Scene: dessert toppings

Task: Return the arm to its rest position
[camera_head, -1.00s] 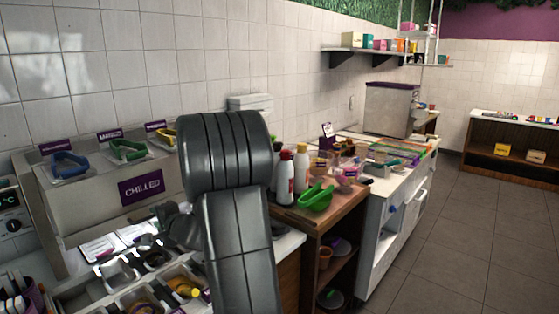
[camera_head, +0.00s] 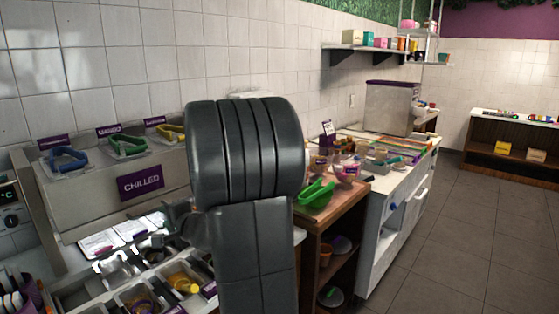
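My arm (camera_head: 248,165) stands large and dark grey in the middle of the head view, in front of the counter. Its upper part is a thick ribbed link, with a smooth link below. A smaller dark part of my arm shows at its left, above the topping tubs. My gripper's fingers cannot be made out, so whether it is open or shut is hidden. Nothing held can be seen.
The chilled unit (camera_head: 90,197) with topping tubs (camera_head: 180,282) is at left, tongs on its ledge. A wooden cart (camera_head: 340,222) bearing a green scoop (camera_head: 316,193) stands right of my arm. A white counter (camera_head: 405,187) lies beyond. The tiled floor (camera_head: 470,230) at right is clear.

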